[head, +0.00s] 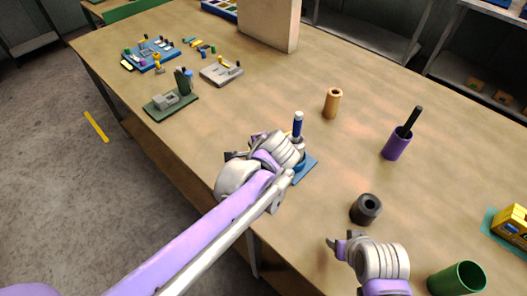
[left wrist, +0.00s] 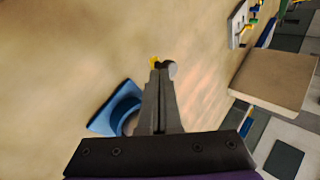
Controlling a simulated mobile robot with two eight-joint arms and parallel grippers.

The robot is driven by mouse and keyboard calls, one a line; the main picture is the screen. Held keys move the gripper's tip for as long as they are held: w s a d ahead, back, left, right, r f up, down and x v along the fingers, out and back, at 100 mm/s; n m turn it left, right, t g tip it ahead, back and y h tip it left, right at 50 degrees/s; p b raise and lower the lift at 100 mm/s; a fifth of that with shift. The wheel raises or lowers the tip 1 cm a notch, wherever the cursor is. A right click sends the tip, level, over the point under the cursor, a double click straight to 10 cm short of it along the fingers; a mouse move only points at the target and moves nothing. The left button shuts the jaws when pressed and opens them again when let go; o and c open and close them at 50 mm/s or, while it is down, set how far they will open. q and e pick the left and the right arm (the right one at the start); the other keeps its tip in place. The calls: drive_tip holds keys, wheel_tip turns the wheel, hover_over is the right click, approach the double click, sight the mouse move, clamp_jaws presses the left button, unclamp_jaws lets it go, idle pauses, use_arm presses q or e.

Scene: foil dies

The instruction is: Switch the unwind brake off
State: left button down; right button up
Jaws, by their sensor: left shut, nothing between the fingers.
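A blue base plate (head: 306,168) with an upright blue-topped post (head: 297,125) stands near the table's front edge. I cannot tell for sure that it is the unwind brake. My left gripper (head: 231,155) is beside it, partly covered by my arm. In the left wrist view, my left gripper (left wrist: 158,68) is shut and empty. The blue base (left wrist: 105,118) lies to the left of the fingers there. My right gripper (head: 337,246) hangs near the front edge, its finger gap unclear.
A dark hollow cylinder (head: 366,209), a purple cup (head: 397,146) with a black rod, a tan cylinder (head: 332,103) and a green cup (head: 457,279) stand to the right. A green-based fixture (head: 170,105) and a grey plate (head: 221,72) are at left. Bare table lies between.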

sight(249, 145)
use_arm(q)
drive_tip(key=shift+w+a, duration=1)
drive_tip(key=shift+w, duration=0.25)
use_arm(e)
drive_tip(key=shift+r, duration=0.1)
use_arm(q)
drive_tip(key=shift+a, duration=0.1)
use_arm(e)
drive_tip(key=shift+s, duration=0.1)
use_arm(q)
drive_tip(key=shift+w, duration=0.1)
use_arm(e)
drive_tip(key=shift+d, duration=0.1)
